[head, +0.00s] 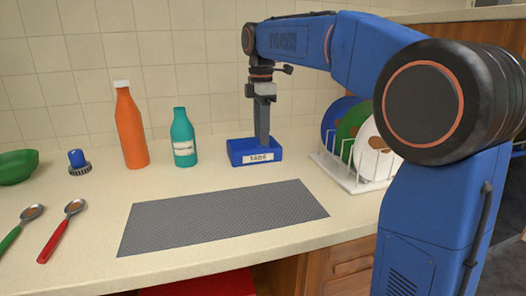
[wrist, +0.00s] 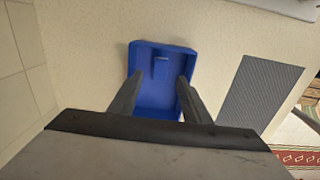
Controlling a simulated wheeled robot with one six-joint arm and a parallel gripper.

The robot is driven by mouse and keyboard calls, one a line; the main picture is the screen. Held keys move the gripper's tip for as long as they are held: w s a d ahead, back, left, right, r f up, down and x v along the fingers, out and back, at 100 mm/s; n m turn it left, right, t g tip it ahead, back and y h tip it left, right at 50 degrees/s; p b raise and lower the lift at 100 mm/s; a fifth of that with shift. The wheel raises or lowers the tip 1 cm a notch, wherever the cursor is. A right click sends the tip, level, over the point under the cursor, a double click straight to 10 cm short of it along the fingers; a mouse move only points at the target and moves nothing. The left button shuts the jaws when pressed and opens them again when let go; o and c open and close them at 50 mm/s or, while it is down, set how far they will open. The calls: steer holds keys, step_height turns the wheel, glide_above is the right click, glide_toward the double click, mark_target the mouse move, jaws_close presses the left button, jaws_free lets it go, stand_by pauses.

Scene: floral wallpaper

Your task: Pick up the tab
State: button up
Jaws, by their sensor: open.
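A small blue tab (wrist: 160,68) lies in a blue box, toward its upper end in the wrist view. The box (head: 256,156) has a white label reading "TABS" and stands on the counter; it also shows in the wrist view (wrist: 140,47). My gripper (wrist: 161,79) is open, with its two dark fingers apart over the box and the tab in line with the gap between them. In the head view my gripper (head: 263,144) points straight down into or just above the box. The tab is hidden there by the box wall.
A teal bottle (head: 184,140) and an orange bottle (head: 130,128) stand left of the box. A white rack (head: 358,181) with plates is close on the right. A grey mat (head: 225,215) lies in front, empty. Two spoons, a green bowl (head: 17,166) and a blue-handled brush (head: 78,163) are at left.

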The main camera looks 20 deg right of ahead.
steer(key=shift+d+f, duration=0.15)
steer(key=shift+f, duration=0.9)
steer(key=shift+d+f, duration=0.1)
steer(key=shift+f, duration=0.95)
jaws_close()
steer(key=shift+r, duration=0.1)
step_height(320, 180, up, 10)
